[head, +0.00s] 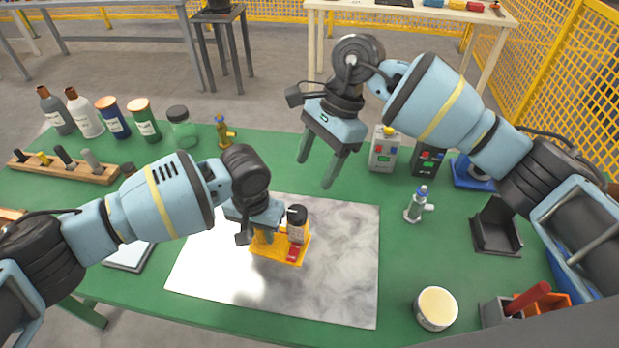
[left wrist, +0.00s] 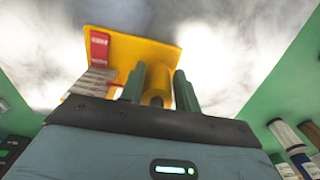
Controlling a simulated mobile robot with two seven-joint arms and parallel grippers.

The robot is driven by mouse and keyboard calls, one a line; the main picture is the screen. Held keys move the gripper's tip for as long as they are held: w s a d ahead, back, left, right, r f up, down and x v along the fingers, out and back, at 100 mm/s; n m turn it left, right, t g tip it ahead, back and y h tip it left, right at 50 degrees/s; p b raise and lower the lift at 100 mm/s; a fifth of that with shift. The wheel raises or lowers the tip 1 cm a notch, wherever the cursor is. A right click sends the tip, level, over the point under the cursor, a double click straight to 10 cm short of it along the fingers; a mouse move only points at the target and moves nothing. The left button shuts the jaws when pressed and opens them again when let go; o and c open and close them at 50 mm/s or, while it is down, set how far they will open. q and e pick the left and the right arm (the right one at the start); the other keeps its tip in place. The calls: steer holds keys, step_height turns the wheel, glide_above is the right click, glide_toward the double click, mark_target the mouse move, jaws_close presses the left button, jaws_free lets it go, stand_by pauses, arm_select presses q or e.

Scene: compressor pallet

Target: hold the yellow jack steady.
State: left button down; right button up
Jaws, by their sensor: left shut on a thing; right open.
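The yellow jack (head: 268,248) stands on a grey-white marbled plate (head: 345,250) in the middle of the green table. A dark-capped cylinder and a red part show on its right side. My left gripper (head: 262,232) is shut on the jack from above and partly hides it. In the left wrist view, the gripper's green fingers (left wrist: 158,92) stand on either side of a yellow post of the jack (left wrist: 150,58), with a red label on its base. My right gripper (head: 318,170) is open and empty, raised above the table behind and right of the jack.
Several bottles and jars (head: 112,115) and a wooden rack (head: 65,170) stand at the back left. A grey box (head: 384,150), a small valve (head: 416,205) and a dark holder (head: 496,228) are at the right. A round tin (head: 436,308) is at the front right.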

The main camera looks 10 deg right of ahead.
mark_target(297, 212)
steer(key=shift+d+r, duration=0.2)
steer(key=shift+r, duration=0.15)
steer(key=shift+w, duration=0.1)
steer(key=shift+n, duration=0.5)
steer(key=x, duration=1.2)
steer(key=shift+c, duration=0.3)
steer(key=c, duration=0.9)
